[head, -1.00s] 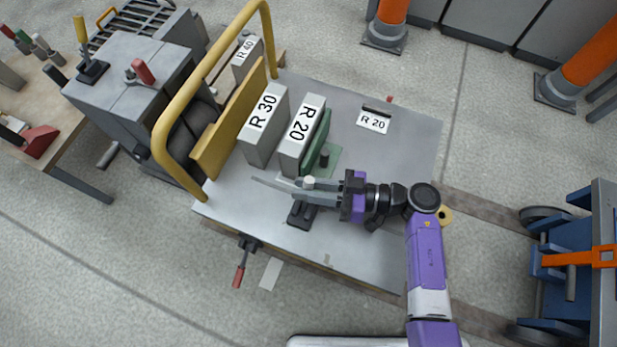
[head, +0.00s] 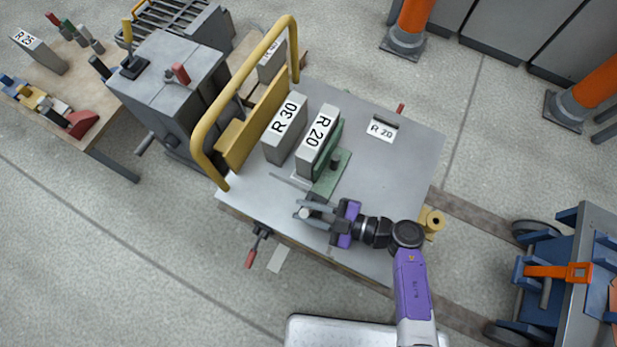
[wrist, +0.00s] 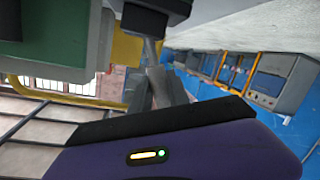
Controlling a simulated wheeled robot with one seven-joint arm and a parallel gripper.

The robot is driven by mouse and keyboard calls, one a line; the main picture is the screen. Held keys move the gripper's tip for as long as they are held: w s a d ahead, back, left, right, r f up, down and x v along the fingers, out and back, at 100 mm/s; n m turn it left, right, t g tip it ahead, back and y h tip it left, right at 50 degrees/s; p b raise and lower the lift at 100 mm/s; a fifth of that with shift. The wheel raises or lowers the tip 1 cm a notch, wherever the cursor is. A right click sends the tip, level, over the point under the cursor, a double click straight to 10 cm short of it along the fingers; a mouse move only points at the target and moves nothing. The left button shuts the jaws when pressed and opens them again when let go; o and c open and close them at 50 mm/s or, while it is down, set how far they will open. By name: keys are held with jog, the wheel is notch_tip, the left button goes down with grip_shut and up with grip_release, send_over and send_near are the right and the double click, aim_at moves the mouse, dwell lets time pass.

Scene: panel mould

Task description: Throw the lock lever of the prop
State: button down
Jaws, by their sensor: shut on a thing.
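The lock lever (head: 304,213), with a pale round knob, stands near the front edge of the grey table top. Its dark base is mostly hidden under my gripper. My gripper (head: 316,215) reaches in from the right, its grey fingers shut around the lever just below the knob. In the wrist view the fingers (wrist: 160,88) meet a grey shaft (wrist: 150,48) under a dark block (wrist: 157,12). A thin grey bar (head: 291,181) lies on the table behind the gripper; I cannot tell if it belongs to the prop.
A yellow rail (head: 208,118) borders the left. A red-handled clamp (head: 254,250) hangs at the front edge.

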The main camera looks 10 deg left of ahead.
jog(key=shift+s+a+f+n, duration=0.1)
jog(key=shift+s+n, duration=0.1)
jog(key=shift+n, duration=0.1)
jog(key=shift+f, duration=0.1)
jog(key=c, duration=1.5)
grip_release()
jog(key=p+v, duration=0.2)
jog(key=v, duration=0.6)
